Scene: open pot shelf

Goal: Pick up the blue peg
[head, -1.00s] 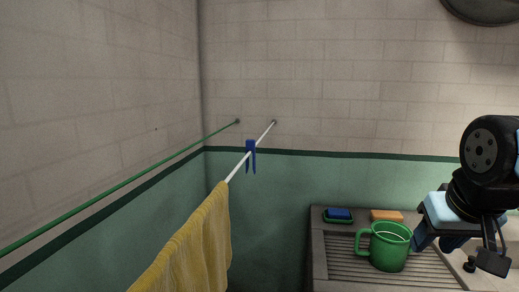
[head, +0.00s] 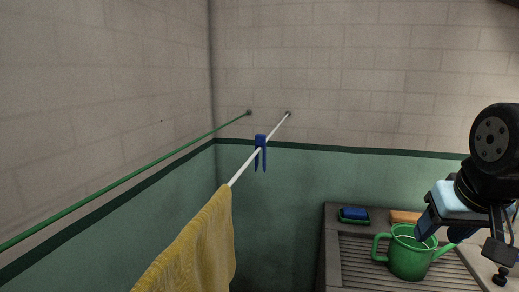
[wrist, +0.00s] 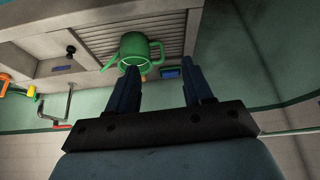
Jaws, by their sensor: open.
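The blue peg (head: 260,152) is clipped on the white rod (head: 245,165) in the head view, hanging with its two legs down, just beyond the yellow cloth. My gripper shows at the right of the head view, well to the right of the peg and near the green watering can (head: 408,255). In the wrist view my gripper (wrist: 156,75) is open, its two dark blue fingers apart with nothing held between them. The peg is not seen in the wrist view.
A yellow cloth (head: 190,250) hangs over the near part of the white rod. A green rod (head: 130,170) runs along the left wall. A blue sponge in a green dish (head: 353,214) and an orange block (head: 405,217) lie on the grey drainer (head: 350,270). Space around the peg is clear.

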